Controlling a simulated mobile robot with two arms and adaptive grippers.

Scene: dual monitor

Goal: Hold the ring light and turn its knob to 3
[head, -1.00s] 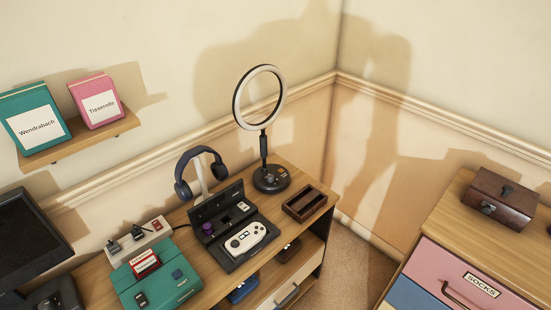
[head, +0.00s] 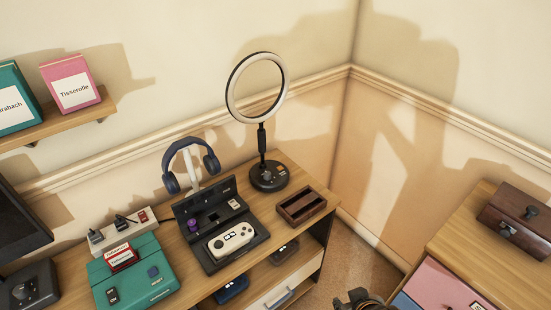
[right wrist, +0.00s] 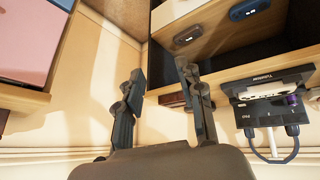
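The ring light (head: 269,180) stands upright at the back right of the wooden desk, with a round black base, a thin stem and a white ring on top. Small control details show on its base, but the knob's setting is too small to read. My right gripper (right wrist: 160,80) is open and empty in the right wrist view. In the head view only a dark part of it shows at the bottom edge, right of the desk and well apart from the ring light. My left gripper is not in view.
Headphones on a stand (head: 190,165), a console case with a white controller (head: 231,240) and a teal box (head: 133,275) crowd the desk's left. A drawer unit (head: 480,250) stands at right, with a floor gap between.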

